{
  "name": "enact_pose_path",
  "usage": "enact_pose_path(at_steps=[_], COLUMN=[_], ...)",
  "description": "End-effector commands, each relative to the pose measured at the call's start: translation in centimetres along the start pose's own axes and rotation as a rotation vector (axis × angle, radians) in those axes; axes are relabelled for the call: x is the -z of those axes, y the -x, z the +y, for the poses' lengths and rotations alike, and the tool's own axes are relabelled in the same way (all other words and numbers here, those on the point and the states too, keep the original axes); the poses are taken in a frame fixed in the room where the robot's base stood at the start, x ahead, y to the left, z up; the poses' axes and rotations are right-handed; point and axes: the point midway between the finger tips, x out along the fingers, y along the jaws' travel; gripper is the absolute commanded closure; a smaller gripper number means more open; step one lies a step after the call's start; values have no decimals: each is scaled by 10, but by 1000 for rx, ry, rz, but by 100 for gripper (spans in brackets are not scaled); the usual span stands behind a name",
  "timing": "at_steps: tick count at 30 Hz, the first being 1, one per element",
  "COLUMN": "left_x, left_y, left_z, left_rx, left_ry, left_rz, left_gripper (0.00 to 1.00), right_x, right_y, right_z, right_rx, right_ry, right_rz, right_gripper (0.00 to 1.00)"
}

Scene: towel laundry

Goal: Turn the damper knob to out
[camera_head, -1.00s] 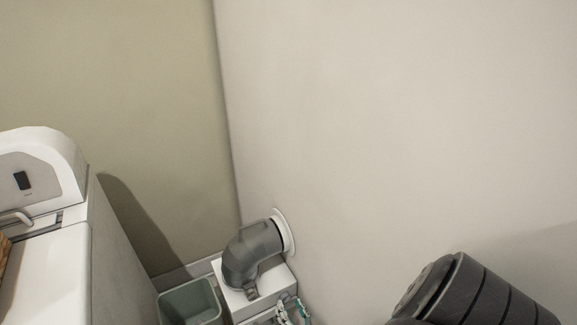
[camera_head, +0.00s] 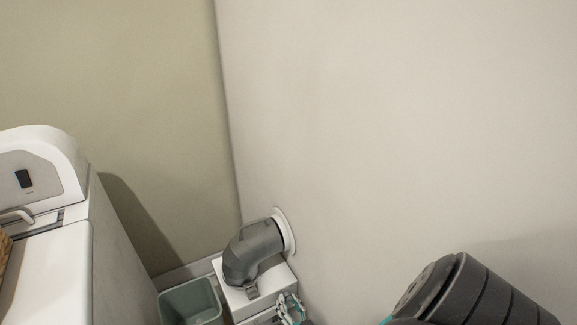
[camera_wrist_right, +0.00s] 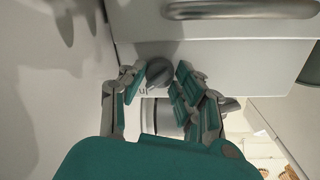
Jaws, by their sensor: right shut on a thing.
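The damper knob (camera_wrist_right: 159,72) is a dark grey round knob on the pale front of a box, in the middle of the right wrist view. In the head view my right gripper (camera_head: 291,311) is at the bottom edge, against the front of the white box (camera_head: 283,272), and the knob is hidden there. My left gripper is not in view.
A grey elbow duct (camera_head: 252,250) runs from the box top to a white wall collar (camera_head: 287,232). A grey-green bin (camera_head: 190,303) stands left of the box. A white machine (camera_head: 50,270) is at the far left. A grey handle (camera_wrist_right: 242,10) lies above the knob.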

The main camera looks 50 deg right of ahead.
Motion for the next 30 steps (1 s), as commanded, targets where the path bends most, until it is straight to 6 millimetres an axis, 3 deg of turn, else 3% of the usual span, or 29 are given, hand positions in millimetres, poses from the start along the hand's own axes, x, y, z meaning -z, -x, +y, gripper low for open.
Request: enact_pose_path(at_steps=[14, 23, 24, 28, 30], left_x=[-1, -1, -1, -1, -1], left_y=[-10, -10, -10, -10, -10], left_z=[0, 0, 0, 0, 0], left_rx=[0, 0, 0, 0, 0], left_ry=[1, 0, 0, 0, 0], left_rz=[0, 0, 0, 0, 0], left_gripper=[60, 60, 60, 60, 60], right_x=[-3, -2, -2, -2, -1], right_y=[1, 1, 1, 0, 0], right_z=[0, 0, 0, 0, 0], right_rx=[8, 9, 9, 8, 8], right_ry=[233, 247, 246, 246, 246], right_rz=[14, 15, 15, 17, 18], right_gripper=[100, 100, 65, 48, 46])
